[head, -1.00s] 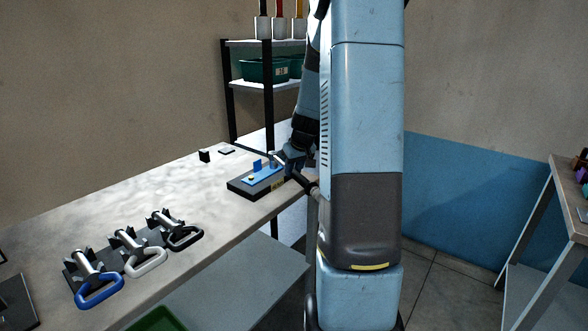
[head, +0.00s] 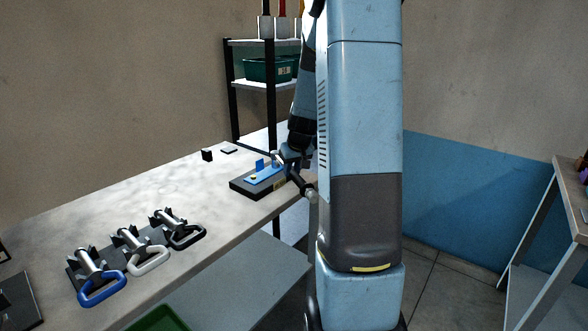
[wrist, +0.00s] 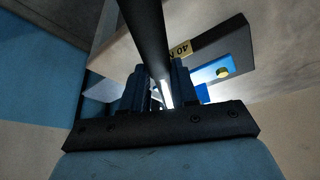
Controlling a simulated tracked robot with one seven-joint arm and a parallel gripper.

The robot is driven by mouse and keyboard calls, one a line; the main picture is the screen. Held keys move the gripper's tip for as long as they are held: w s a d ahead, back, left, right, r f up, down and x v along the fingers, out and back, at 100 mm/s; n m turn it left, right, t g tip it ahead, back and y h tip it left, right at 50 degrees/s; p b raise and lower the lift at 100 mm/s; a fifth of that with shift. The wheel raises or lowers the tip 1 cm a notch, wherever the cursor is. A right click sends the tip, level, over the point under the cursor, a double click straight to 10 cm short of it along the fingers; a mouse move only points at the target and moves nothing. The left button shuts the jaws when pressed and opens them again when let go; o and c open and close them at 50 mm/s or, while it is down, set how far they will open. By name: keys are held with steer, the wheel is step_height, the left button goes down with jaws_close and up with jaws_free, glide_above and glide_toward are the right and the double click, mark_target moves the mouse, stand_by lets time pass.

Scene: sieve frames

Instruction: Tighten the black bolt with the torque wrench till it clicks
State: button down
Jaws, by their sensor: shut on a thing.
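My gripper (wrist: 158,88) is shut on the dark bar of the torque wrench (wrist: 146,35), which runs between its fingers in the wrist view. In the head view the wrench handle (head: 303,184) slants out past the table's front edge, with my gripper (head: 290,157) at its upper end. The bolt fixture is a dark block (head: 242,186) with a blue plate (head: 264,175) on top. In the wrist view the block (wrist: 228,45) has a yellow label (wrist: 184,49) reading 40 N, and a yellow bolt head (wrist: 223,73) shows on the blue plate. I cannot make out the black bolt; my gripper and the wrench cover that end.
A rack of three clamp-like tools with blue, white and black handles (head: 130,250) lies at the table's near left. Two small dark items (head: 207,155) lie farther back. A shelf (head: 252,84) with a green bin (head: 262,70) stands behind. The table's middle is clear.

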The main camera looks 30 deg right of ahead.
steer(key=shift+a, duration=0.1)
stand_by(0.3)
steer(key=shift+w+a+m, duration=0.15)
steer(key=shift+a+m, duration=0.15)
steer(key=shift+a, duration=0.05)
steer(key=shift+a+r+m, duration=0.1)
steer(key=shift+a+m, duration=0.2)
stand_by(0.4)
steer(key=shift+w+a+m+h, duration=0.2)
steer(key=shift+a+m+h, duration=0.2)
steer(key=shift+a, duration=0.15)
steer(key=shift+w+a+m, duration=0.3)
steer(key=shift+a+m, duration=0.3)
steer(key=shift+a, duration=0.15)
stand_by(0.7)
steer(key=shift+w+a+h, duration=0.15)
steer(key=shift+a+h, duration=0.15)
steer(key=shift+w+a+m+g, duration=0.15)
steer(key=shift+a+m+g, duration=0.15)
steer(key=shift+m, duration=0.2)
steer(key=shift+d, duration=0.1)
stand_by(0.3)
